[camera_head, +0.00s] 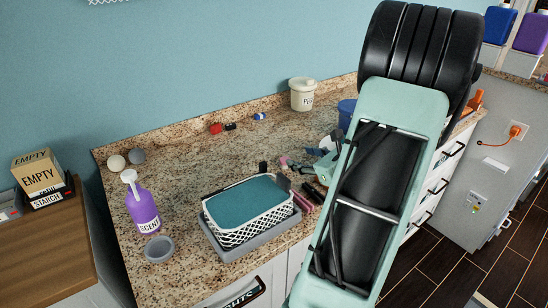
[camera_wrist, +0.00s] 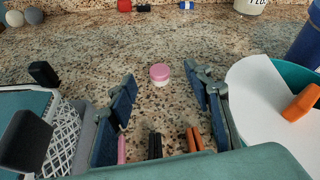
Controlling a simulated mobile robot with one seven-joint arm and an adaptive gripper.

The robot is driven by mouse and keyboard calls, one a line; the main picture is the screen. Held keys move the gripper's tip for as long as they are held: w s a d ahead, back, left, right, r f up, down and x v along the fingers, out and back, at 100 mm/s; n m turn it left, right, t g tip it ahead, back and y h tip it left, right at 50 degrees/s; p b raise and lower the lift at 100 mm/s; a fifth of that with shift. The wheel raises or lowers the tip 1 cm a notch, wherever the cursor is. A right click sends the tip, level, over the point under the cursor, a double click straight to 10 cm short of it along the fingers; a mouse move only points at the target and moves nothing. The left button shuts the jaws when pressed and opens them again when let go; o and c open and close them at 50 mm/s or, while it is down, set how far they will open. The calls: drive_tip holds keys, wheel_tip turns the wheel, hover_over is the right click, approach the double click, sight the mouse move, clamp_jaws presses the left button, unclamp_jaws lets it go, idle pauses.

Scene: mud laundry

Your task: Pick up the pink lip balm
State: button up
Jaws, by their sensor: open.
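The pink lip balm (camera_wrist: 159,73) is a small round pot with a pink lid and a pale base. It stands upright on the speckled granite counter (camera_wrist: 60,55), and in the wrist view it appears between and beyond my fingertips. My gripper (camera_wrist: 160,88) is open, its two dark blue-grey fingers apart with nothing held between them. In the head view a small pink spot (camera_head: 284,160) near the gripper seems to be the balm. My arm hides much of that area there.
A white wire basket (camera_head: 232,235) with a teal top stands left of the gripper. Dark and orange sticks (camera_wrist: 195,140) lie below the fingers. A white-and-teal container (camera_wrist: 255,100) is close on the right. The counter behind the balm is largely clear.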

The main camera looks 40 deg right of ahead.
sight(285, 159)
drive_tip(key=shift+s+a+f+m, duration=0.1)
drive_tip(key=shift+s+f+m, duration=0.1)
drive_tip(key=shift+f+m, duration=0.35)
drive_tip(key=shift+s+a+f+m, duration=0.1)
drive_tip(key=shift+s+f+m, duration=0.1)
drive_tip(key=shift+f+m, duration=0.35)
drive_tip(key=shift+w+m, duration=0.15)
drive_tip(key=shift+m, duration=0.15)
drive_tip(key=x, duration=1)
drive_tip(key=shift+w+d+f, duration=0.15)
drive_tip(key=shift+f, duration=0.1)
drive_tip(key=c, duration=1)
